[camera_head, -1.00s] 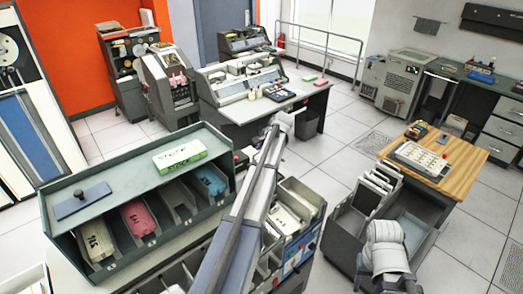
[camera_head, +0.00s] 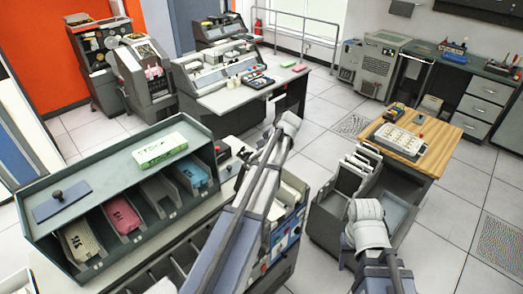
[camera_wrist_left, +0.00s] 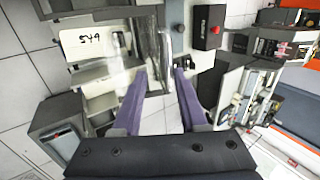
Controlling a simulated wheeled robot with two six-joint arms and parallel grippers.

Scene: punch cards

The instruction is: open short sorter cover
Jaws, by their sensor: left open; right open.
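The sorter (camera_head: 289,232), a grey machine with a blue control panel, stands in the lower middle of the head view, largely behind my left arm. My left gripper (camera_wrist_left: 162,88) shows in the left wrist view as two purple fingers spread apart with nothing between them. Just past its fingertips is a shiny, partly see-through piece (camera_wrist_left: 153,48), which may be the short cover; I cannot tell whether the fingers touch it. In the head view my left wrist hides its own fingers. My right arm enters at the lower right, but its fingers do not show.
A green rack (camera_head: 110,180) with colored card decks stands left of the sorter. A wood-topped table (camera_head: 437,158) and a grey card bin (camera_head: 323,220) stand to the right. A desk with machines (camera_head: 232,98) is behind. Floor is clear at the far right.

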